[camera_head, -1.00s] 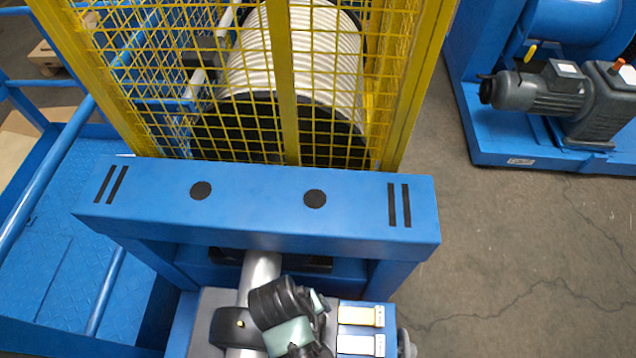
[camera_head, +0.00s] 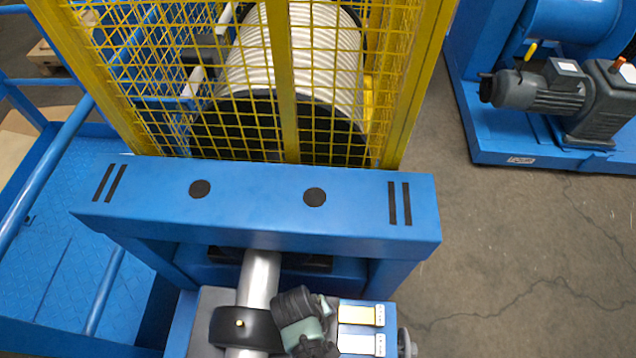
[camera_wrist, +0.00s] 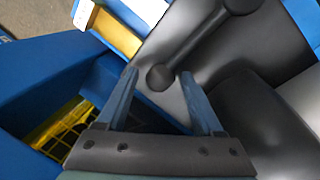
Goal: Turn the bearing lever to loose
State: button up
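In the wrist view a dark grey lever (camera_wrist: 201,40) runs from a round knob (camera_wrist: 160,77) up to a larger ball at the top edge. My gripper (camera_wrist: 159,74) is open, with its two blue fingers apart. The knob shows between the fingertips; I cannot tell whether it is within their reach, and no contact shows. In the head view my gripper's dark and green body (camera_head: 304,325) is at the bottom, right of the black bearing housing (camera_head: 236,328) around a steel shaft (camera_head: 260,280). The lever cannot be made out there.
A blue crossbeam (camera_head: 255,205) and a yellow mesh guard (camera_head: 290,90) stand beyond. Open floor (camera_head: 510,250) lies to the right, below a grey motor (camera_head: 545,90).

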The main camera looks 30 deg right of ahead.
grip_shut()
dwell(1.2)
